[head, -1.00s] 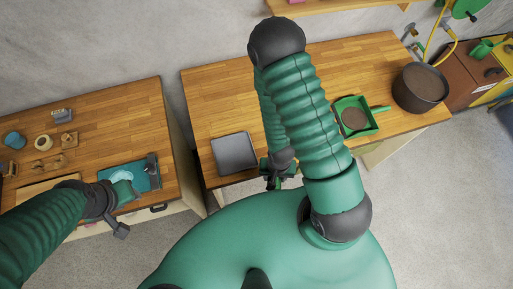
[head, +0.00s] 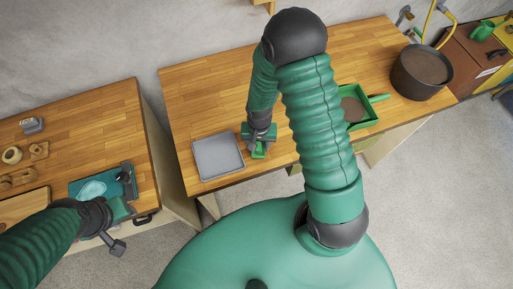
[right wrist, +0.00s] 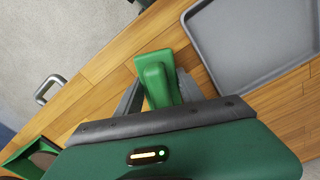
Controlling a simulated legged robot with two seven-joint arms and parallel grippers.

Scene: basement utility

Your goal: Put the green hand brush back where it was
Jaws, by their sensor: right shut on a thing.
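The green hand brush (right wrist: 155,75) shows in the right wrist view between the grey fingers of my right gripper (right wrist: 158,98), which is shut on it. In the head view, my right gripper (head: 258,138) is over the front part of the middle workbench, just right of the grey tray. A bit of the green brush (head: 259,151) shows below it; I cannot tell whether the brush touches the wood. My left gripper (head: 118,210) is at the left bench's front edge, by a teal tray; its fingers are not clear.
The grey tray (head: 215,168) lies left of the brush. A green dustpan-like tray (head: 372,118) with brown contents and a dark pot (head: 420,75) stand to the right on the workbench (head: 215,90). The teal tray (head: 128,172) lies on the left bench. Bare wood lies behind the grey tray.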

